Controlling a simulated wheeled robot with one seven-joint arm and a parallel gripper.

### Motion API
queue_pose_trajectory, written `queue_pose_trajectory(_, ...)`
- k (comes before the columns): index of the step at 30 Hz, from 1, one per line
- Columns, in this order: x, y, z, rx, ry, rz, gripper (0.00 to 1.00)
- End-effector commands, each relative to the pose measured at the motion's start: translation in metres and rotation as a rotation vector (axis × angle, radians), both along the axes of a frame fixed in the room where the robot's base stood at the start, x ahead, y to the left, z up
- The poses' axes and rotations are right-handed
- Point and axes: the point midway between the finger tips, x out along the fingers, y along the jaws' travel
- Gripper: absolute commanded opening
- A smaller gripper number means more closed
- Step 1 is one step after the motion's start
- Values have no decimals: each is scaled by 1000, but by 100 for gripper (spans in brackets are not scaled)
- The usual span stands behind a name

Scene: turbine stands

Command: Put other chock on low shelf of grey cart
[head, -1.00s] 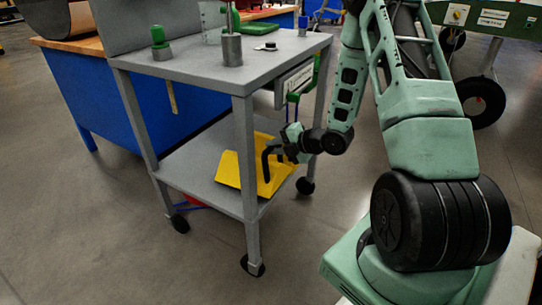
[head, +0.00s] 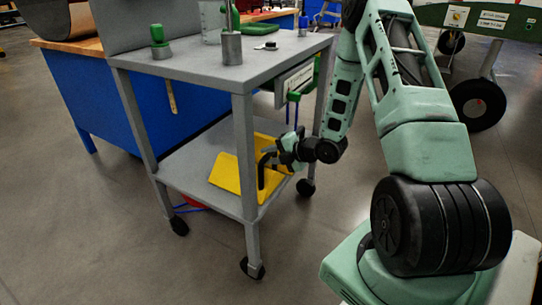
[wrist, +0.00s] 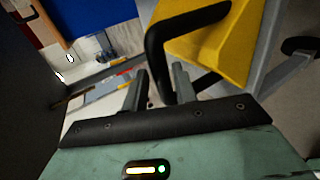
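The grey cart (head: 290,47) stands left of my arm, its low shelf (head: 185,160) near the floor. Yellow chock surfaces (head: 226,172) show on that shelf, partly behind the cart's front leg; I cannot tell whether they belong to one chock or two. A black bent handle (head: 262,172) rises from the yellow. My gripper (head: 277,152) is at the handle, over the right side of the shelf. In the wrist view, the gripper (wrist: 160,75) has its fingers apart on both sides of the handle (wrist: 188,22), with gaps beside it. The yellow chock (wrist: 210,40) fills the upper right there.
The cart's top holds a grey cylinder (head: 231,48), a green-topped piece (head: 158,40) and other small items. Cart legs and the top limit room around my gripper. A blue workbench (head: 70,85) stands behind. The floor in front of the cart is clear.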

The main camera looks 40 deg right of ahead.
Motion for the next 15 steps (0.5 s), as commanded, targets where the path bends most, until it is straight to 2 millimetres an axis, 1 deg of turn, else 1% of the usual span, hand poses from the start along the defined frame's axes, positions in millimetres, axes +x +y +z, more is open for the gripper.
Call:
queue_pose_trajectory(10, 0, 0, 2, 0, -3, 0, 39)
queue_pose_trajectory(13, -6, -3, 6, 0, -4, -1, 39)
queue_pose_trajectory(15, -14, -6, 11, -1, -4, 0, 39)
